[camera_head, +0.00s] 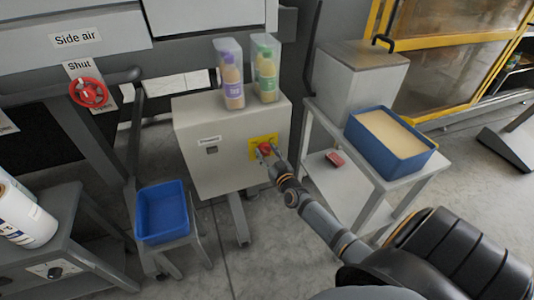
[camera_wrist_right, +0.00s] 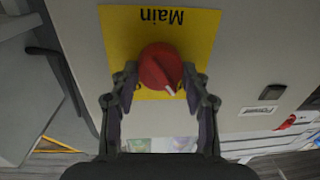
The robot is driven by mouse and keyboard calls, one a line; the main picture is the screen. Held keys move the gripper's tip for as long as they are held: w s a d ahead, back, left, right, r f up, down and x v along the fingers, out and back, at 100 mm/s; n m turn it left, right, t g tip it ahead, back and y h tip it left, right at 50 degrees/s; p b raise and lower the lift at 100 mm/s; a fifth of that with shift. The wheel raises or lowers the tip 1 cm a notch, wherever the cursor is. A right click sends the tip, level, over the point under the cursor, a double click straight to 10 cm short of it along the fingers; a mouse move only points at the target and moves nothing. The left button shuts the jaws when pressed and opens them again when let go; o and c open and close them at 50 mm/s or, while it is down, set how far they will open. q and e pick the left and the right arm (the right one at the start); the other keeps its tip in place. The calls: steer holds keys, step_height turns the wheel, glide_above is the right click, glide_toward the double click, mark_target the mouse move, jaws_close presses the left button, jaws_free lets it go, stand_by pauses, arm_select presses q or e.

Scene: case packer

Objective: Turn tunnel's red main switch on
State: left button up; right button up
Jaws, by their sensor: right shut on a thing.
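The red main switch (camera_head: 265,148) sits on a yellow plate (camera_head: 256,154) on the front of a light grey cabinet (camera_head: 205,167). In the right wrist view the red knob (camera_wrist_right: 159,66) shows on the yellow plate (camera_wrist_right: 118,27) marked "Main", upside down in that picture. A white mark on the knob points down and a little right there. My right gripper (camera_head: 266,152) reaches the switch from the lower right. Its two fingers are on either side of the knob in the right wrist view (camera_wrist_right: 160,82), closed on it. My left gripper is not in view.
Two bottles in clear packs (camera_head: 231,80) (camera_head: 266,75) stand on the cabinet. A blue tray (camera_head: 388,165) and a grey box (camera_head: 350,84) stand on a white table at right. An empty blue bin (camera_head: 162,213) is at lower left. A red handwheel (camera_head: 89,92) is at upper left.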

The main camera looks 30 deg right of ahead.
steer(key=m, duration=0.5)
steer(key=shift+f+m+b, duration=0.15)
steer(key=shift+m+b, duration=0.25)
steer(key=m, duration=0.4)
steer(key=shift+d+f+m+h+b, duration=0.1)
steer(key=shift+m+h+b, duration=0.2)
steer(key=shift+m+h, duration=0.1)
steer(key=m, duration=0.3)
steer(key=shift+f+m, duration=0.1)
steer(key=shift+m, duration=0.2)
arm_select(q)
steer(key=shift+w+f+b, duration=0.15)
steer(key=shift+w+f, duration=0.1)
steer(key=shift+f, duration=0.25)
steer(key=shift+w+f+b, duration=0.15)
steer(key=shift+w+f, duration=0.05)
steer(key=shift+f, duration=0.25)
arm_select(e)
steer(key=shift+m+h, duration=0.3)
steer(key=shift+m, duration=1)
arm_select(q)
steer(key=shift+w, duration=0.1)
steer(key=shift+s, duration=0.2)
arm_select(e)
steer(key=o, duration=1.2)
steer(key=shift+c, duration=0.2)
